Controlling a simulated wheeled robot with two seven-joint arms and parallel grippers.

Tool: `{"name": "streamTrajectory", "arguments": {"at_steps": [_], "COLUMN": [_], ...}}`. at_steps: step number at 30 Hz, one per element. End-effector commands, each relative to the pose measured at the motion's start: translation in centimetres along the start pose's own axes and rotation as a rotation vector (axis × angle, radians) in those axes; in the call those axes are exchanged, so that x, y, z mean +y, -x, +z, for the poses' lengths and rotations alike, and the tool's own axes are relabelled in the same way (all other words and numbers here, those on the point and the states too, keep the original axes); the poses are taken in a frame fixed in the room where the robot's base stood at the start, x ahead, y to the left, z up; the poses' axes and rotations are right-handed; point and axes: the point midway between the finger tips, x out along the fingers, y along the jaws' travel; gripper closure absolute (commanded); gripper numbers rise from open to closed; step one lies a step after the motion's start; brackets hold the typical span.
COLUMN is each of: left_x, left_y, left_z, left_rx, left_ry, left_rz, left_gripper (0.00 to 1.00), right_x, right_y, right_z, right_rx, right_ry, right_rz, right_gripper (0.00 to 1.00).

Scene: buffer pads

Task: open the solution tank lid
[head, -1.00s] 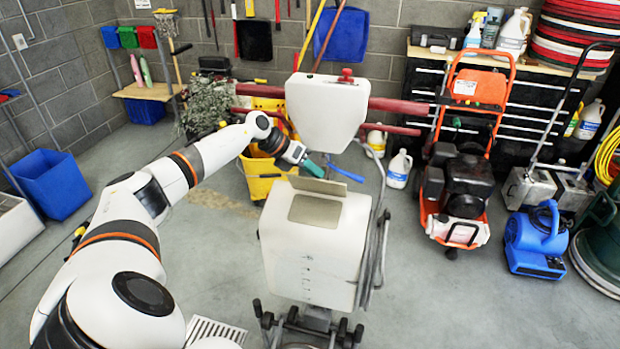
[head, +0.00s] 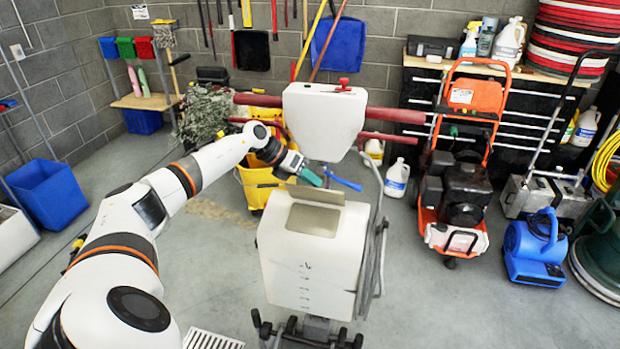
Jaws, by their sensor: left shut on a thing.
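The solution tank (head: 310,262) is a white box-shaped body on a wheeled base in the middle of the head view. Its lid (head: 316,195) is a beige flap, raised and tilted up at the back of the tank top. In front of it shows a dark beige rectangular opening (head: 313,220). My left gripper (head: 311,177) reaches in from the left with teal fingertips. It is shut on the lid at its upper back edge; the exact grip is partly hidden. My right gripper is not in view.
A white upper unit (head: 323,122) with red bars stands close behind the tank. A blue lever (head: 343,182) lies right of my fingers, and grey hoses (head: 374,250) hang on the tank's right side. A yellow bucket (head: 255,180) is behind my wrist.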

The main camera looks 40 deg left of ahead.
Motion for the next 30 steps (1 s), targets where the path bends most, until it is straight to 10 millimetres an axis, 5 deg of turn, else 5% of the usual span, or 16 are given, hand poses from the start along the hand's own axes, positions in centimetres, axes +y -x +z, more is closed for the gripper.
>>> {"name": "streamTrajectory", "arguments": {"at_steps": [8,9,12,23,30], "left_x": [0.0,0.0,0.0,-0.1,-0.3], "left_y": [0.3,0.3,0.2,0.5,4.4], "left_z": [-0.3,-0.3,-0.2,0.0,0.2], "left_rx": [0.006,0.006,0.005,0.002,0.003], "left_ry": [-0.004,-0.004,-0.003,-0.002,-0.004], "left_rz": [-0.001,-0.001,-0.001,-0.002,-0.007], "left_gripper": [1.0,0.73,0.56,0.56,0.56], "right_x": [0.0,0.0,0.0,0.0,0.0], "right_y": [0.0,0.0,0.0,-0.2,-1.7], "right_z": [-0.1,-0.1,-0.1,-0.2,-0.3], "right_rx": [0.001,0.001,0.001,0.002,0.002], "right_ry": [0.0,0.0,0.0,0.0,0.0], "right_rz": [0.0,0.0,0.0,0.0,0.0], "right_gripper": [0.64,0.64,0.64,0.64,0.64]}}
